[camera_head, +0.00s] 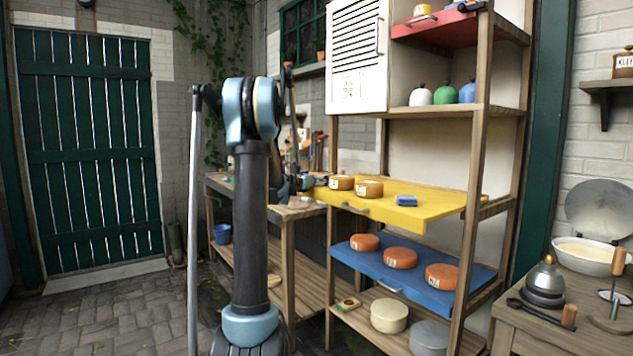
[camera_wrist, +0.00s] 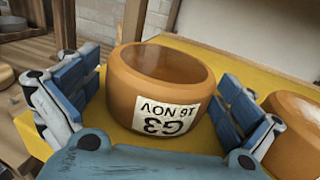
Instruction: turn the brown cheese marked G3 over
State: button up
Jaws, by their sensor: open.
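The brown cheese marked G3 (camera_wrist: 148,80) stands on the yellow shelf board (camera_head: 400,206). Its white label, reading 16 NOV and G3, appears upside down in the wrist view. In the head view it appears to be the left cheese (camera_head: 342,182) on that board. My gripper (camera_wrist: 158,95) is open, with one blue finger on each side of the cheese. Narrow gaps show between the fingers and the cheese, so I see no grip on it. In the head view my gripper (camera_head: 306,182) is at the board's left end, partly hidden by my arm.
A second brown cheese (camera_wrist: 296,128) stands close beside my right finger; it also shows in the head view (camera_head: 369,189). A blue object (camera_head: 406,201) lies farther right on the yellow board. Several orange cheeses stand on the blue board (camera_head: 375,270) below. A wooden post (camera_head: 474,170) borders the shelf.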

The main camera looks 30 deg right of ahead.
jog(key=shift+a, duration=0.1)
jog(key=v, duration=1.2)
